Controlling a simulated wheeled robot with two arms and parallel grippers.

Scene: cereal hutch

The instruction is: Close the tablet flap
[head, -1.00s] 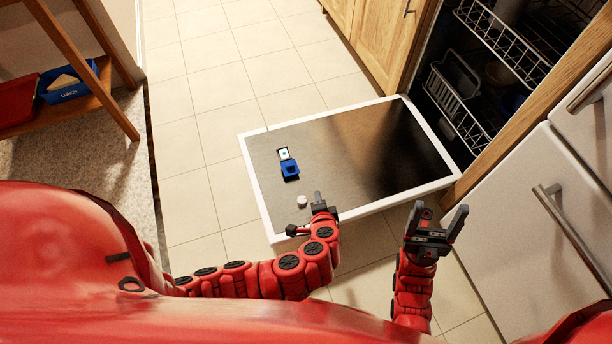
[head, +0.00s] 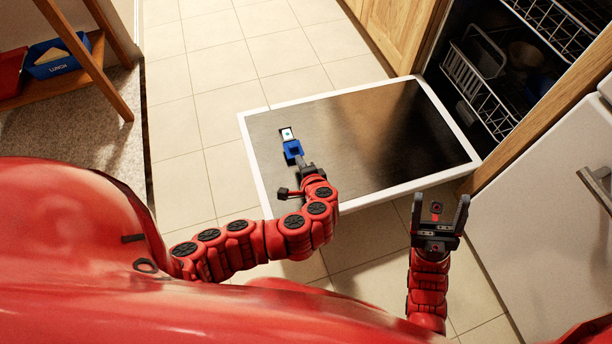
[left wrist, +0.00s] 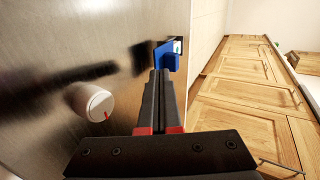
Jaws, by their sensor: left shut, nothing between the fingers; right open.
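The dispenser (head: 287,133) with a pale tablet inside is set in the inner face of the lowered dishwasher door. Its blue flap (head: 292,149) stands open on the near side of the compartment. In the left wrist view the blue flap (left wrist: 166,56) is just beyond the fingertips. My left gripper (head: 301,163) is shut and empty, its tips at the flap; I cannot tell whether they touch it. My right gripper (head: 440,212) is open and empty, near the door's near right edge.
The dishwasher door (head: 385,125) lies lowered over the tiled floor. A white round cap (left wrist: 92,102) sits on it beside my left fingers. A wire rack (head: 480,75) stands inside the dishwasher. A blue lunch box (head: 62,62) is on a shelf at left.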

